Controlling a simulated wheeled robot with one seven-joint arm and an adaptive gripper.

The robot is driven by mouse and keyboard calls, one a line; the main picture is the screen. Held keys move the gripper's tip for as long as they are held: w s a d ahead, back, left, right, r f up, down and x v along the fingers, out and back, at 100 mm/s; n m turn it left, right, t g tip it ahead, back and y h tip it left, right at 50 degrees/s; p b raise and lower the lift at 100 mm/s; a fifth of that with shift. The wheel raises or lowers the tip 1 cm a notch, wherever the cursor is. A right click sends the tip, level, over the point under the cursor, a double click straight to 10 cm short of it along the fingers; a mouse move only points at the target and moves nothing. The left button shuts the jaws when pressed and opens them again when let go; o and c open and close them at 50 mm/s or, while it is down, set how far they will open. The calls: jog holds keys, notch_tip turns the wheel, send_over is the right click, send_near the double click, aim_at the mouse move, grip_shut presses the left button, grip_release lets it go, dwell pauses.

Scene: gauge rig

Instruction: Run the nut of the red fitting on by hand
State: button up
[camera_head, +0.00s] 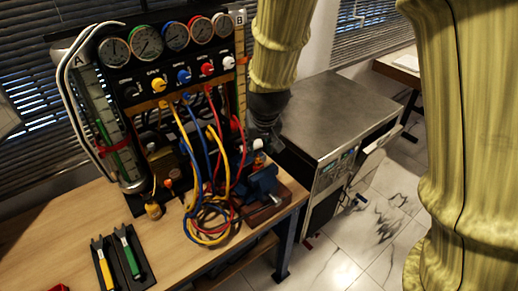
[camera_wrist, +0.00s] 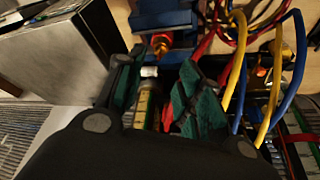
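My gripper (camera_head: 264,136) points down at the right end of the gauge rig, above the blue vise (camera_head: 263,182). In the wrist view its dark green fingers (camera_wrist: 162,64) are apart. Between them, in line of sight, show a pale yellow graduated strip, a red part (camera_wrist: 167,116) and a small white cylinder (camera_wrist: 149,71); none is visibly clamped. An orange-brass fitting (camera_wrist: 161,43) sits at the blue vise (camera_wrist: 160,18), beyond the fingertips. I cannot tell which part is the red fitting's nut. A red hose (camera_head: 214,108) hangs from the panel near the red knob (camera_head: 207,69).
Yellow and blue hoses (camera_head: 207,225) coil on the wooden bench (camera_head: 75,215) left of the vise. Several gauges (camera_head: 147,41) top the rig. Two tools lie in black holders (camera_head: 131,256) at front left. A metal cabinet (camera_head: 335,105) stands right. The bench's left front is mostly clear.

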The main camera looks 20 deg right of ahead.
jog(key=shift+v, duration=2.4)
